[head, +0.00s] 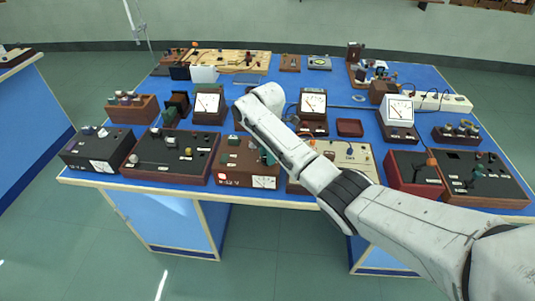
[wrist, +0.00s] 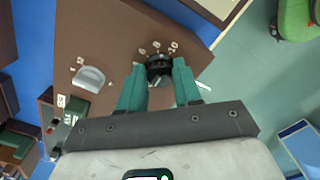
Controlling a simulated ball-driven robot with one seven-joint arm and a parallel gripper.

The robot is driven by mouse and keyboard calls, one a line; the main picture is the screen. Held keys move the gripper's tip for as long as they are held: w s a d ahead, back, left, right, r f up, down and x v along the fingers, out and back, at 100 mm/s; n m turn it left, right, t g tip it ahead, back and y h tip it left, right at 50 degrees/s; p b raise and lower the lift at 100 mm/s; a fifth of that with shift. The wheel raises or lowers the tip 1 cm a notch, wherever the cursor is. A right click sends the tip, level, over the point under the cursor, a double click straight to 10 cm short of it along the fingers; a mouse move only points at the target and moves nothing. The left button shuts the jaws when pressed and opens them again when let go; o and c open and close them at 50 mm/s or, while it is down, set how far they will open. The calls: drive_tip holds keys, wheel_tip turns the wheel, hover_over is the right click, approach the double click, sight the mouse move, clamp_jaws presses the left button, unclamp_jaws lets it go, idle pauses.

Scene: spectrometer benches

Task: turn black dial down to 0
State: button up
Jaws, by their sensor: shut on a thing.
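The black dial (wrist: 158,72) sits on top of a brown box (wrist: 110,40) in the wrist view, with small white number labels around its far side. My gripper (wrist: 159,66) has a teal finger on each side of the dial and is shut on it. Which number the dial points to is too small to tell. In the head view the brown box (head: 231,179) stands at the table's front edge with a "0-12 V" label and a meter on its front. There my gripper (head: 268,157) shows as a bit of teal over its right side, and the dial is hidden.
A silver knob (wrist: 88,79) is on the same box. A dark panel box (head: 165,160) stands close on its left and a cream panel (head: 355,158) on its right. Several meters and boxes fill the blue table (head: 285,75). The floor in front is clear.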

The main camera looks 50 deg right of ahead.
drive_tip(key=o, duration=1)
drive_tip(key=shift+o, duration=0.2)
wheel_tip(320, 180, up, 11)
drive_tip(key=shift+f, duration=0.15)
